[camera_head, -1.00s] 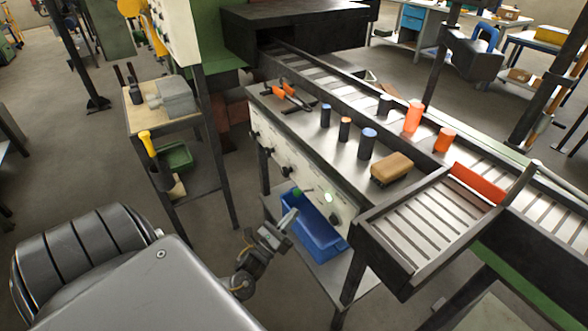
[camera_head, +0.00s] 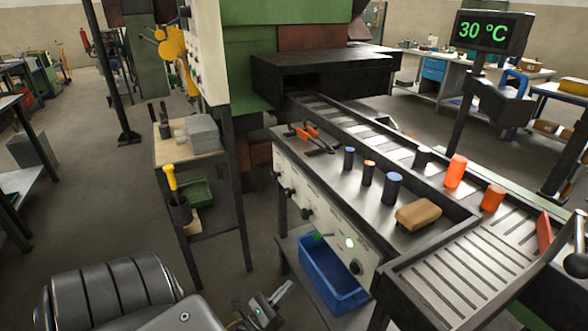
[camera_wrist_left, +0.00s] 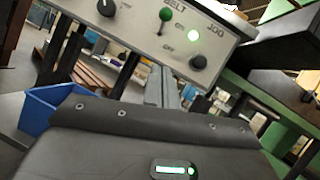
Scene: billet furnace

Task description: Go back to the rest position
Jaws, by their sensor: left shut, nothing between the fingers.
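My left gripper (camera_head: 272,299) is at the bottom of the head view, in front of the control panel and to the left of the blue bin (camera_head: 327,272). Its fingers are together with nothing between them. My right gripper is not in view.
The steel bench holds several cylinders, a tan block (camera_head: 418,213) and orange-handled tongs (camera_head: 308,132). The roller conveyor (camera_head: 390,148) runs behind it. A display (camera_head: 484,31) reads 30 °C. A small cart (camera_head: 198,150) stands left of the bench. Open floor (camera_head: 95,200) lies farther left.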

